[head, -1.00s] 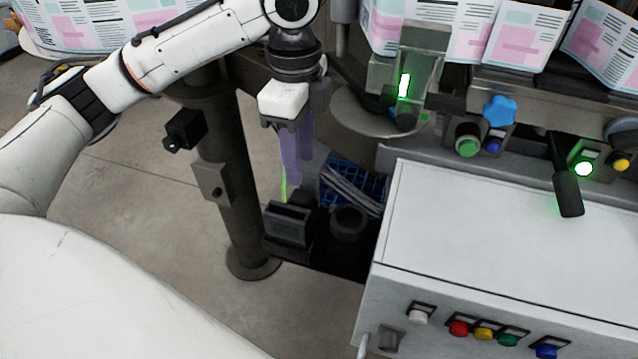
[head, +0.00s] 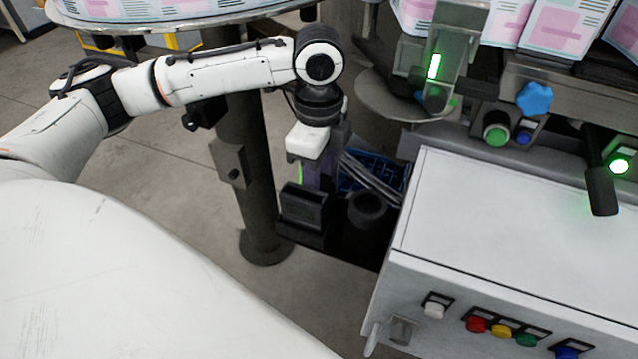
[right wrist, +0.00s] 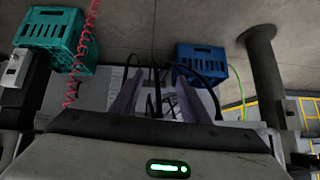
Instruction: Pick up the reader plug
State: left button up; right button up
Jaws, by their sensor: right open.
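I cannot pick out the reader plug with certainty in either view. In the head view my left gripper (head: 318,180) points down behind a dark open-topped box (head: 303,212). Its purple fingers are mostly hidden by the box and its own wrist, so their opening does not show. A thin green strip shows beside them. In the right wrist view my right gripper (right wrist: 157,98) has two purple fingers spread apart. Thin dark cables (right wrist: 205,80) and a pale surface show around and between the fingers; I see nothing clearly held. A yellow-green cable (right wrist: 238,85) hangs right of them.
In the head view a dark post (head: 258,190) stands left of the box, a black cup (head: 367,208) right of it. A blue basket (head: 360,172) lies behind; a white cabinet (head: 520,230) is right. The wrist view shows a teal crate (right wrist: 52,38) and blue crate (right wrist: 208,60).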

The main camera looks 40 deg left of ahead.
pick_arm(q)
jog(key=c, duration=0.9)
notch_tip(320, 180, up, 10)
jog(key=shift+r+p, duration=0.1)
jog(key=shift+p, duration=0.75)
